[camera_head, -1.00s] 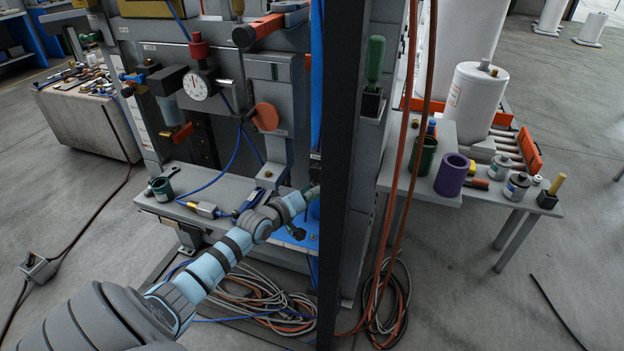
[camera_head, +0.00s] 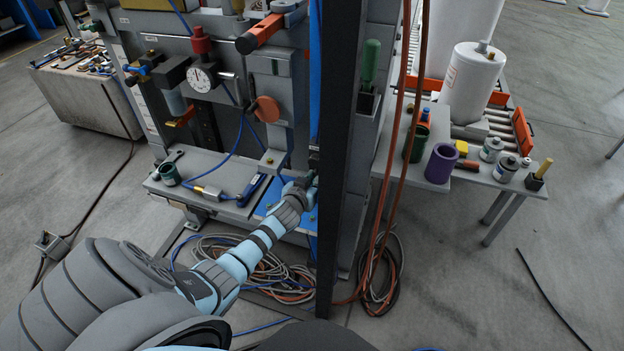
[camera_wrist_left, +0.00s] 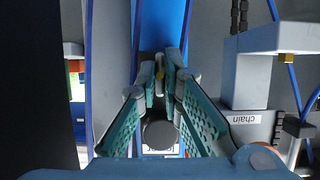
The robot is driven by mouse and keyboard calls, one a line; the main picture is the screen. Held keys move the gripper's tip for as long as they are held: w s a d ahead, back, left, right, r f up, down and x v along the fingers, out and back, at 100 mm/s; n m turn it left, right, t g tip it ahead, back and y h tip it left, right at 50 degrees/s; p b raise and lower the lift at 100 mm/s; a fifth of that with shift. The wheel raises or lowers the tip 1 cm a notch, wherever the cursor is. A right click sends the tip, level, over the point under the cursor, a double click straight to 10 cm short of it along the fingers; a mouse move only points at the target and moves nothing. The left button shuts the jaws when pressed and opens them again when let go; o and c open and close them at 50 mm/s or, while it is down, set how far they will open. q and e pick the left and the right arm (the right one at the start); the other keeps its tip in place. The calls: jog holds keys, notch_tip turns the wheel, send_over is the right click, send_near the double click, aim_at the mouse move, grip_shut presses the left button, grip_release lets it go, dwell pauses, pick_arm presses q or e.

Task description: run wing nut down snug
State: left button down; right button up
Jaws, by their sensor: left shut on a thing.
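My left gripper (camera_head: 311,178) reaches to the blue strip beside the dark upright post, and the post partly hides its tip in the head view. In the left wrist view its teal fingers (camera_wrist_left: 165,78) are closed in on a small grey part with a yellowish middle, which I take to be the wing nut (camera_wrist_left: 159,70). The fingers largely cover it, so its seating cannot be judged. A dark round knob-like end (camera_wrist_left: 160,133) shows nearer the camera between the fingers. My right gripper is not in view.
The dark post (camera_head: 340,150) stands close right of my gripper. Orange hoses (camera_head: 398,150) hang beyond it. A blue-handled tool (camera_head: 251,190) lies on the grey ledge. A bracket marked "chain" (camera_wrist_left: 250,118) is close right in the wrist view. Coiled cables (camera_head: 265,275) lie on the floor.

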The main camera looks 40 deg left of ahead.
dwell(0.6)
pick_arm(q)
jog(key=c, duration=1.7)
grip_release()
jog(key=v, duration=1.2)
jog(key=shift+d, duration=0.15)
jog(key=shift+f, duration=0.1)
